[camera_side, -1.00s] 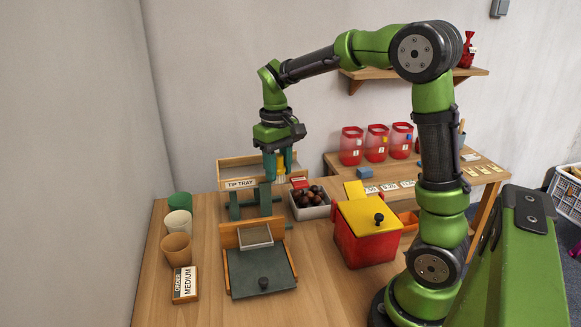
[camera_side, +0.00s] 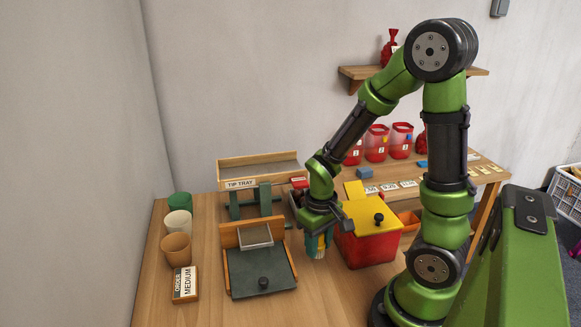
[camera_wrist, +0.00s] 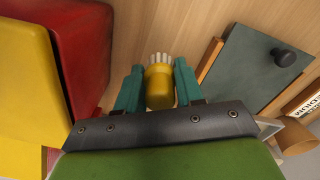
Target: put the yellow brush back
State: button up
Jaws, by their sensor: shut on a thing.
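The yellow brush (camera_wrist: 159,86) with pale bristles sits between the two teal fingers of my gripper (camera_wrist: 158,88) in the wrist view, and the fingers are shut on it. In the side view my gripper (camera_side: 318,247) points down just above the table, between the grey sliding board and the red box. The brush is mostly hidden by the fingers there. I cannot tell whether the bristles touch the wood.
The red box (camera_side: 369,246) with a yellow lid (camera_side: 372,214) stands close on the right. The grey board (camera_side: 262,272) lies on the left. The tip tray (camera_side: 258,172) stands behind. Cups (camera_side: 176,250) line the left edge. Bare table (camera_side: 330,290) shows in front.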

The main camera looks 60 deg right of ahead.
jog(key=shift+f, duration=1.45)
jog(key=shift+f, duration=0.1)
jog(key=o, duration=1)
jog(key=shift+o, duration=0.2)
notch_tip(320, 180, up, 12)
jog(key=shift+a+r, duration=0.1)
jog(key=a+r+t+y, duration=0.2)
jog(key=a+r+t, duration=0.5)
jog(key=a+r, duration=0.2)
notch_tip(320, 180, up, 2)
jog(key=shift+s+a+r, duration=0.15)
jog(key=shift+s+a, duration=0.2)
jog(key=shift+a, duration=0.05)
